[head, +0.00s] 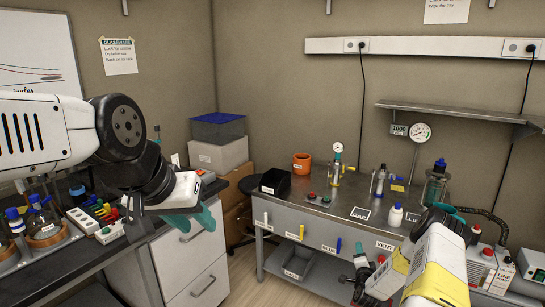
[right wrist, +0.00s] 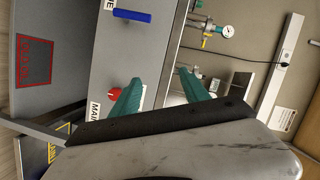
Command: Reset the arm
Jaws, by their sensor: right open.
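My left arm (head: 40,130) reaches in from the left at chest height.
The grey bench (head: 340,205) carries a black bin (head: 275,181), an orange pot (head: 302,163), valves and a white bottle (head: 395,215). The left counter (head: 75,262) holds flasks and a power strip (head: 82,221). Stacked boxes (head: 218,140) fill the corner. Floor shows between counter and bench.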

